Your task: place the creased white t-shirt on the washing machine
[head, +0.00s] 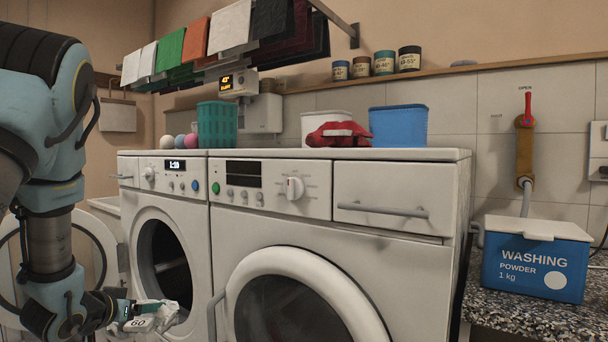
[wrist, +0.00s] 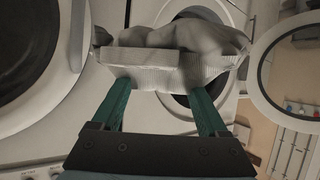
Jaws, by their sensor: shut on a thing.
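My gripper (head: 128,318) is low at the left of the head view, in front of the open left machine. It is shut on a bundled white cloth (head: 160,314), likely the creased white t-shirt, which also shows between the green fingers in the wrist view (wrist: 205,45).
On the tops stand a green basket (head: 217,125), several balls, a white tub (head: 325,124) with red cloth (head: 338,135), and a blue tub (head: 398,126). A washing powder box (head: 536,258) stands right on a speckled counter. Cloths hang from an overhead rack.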

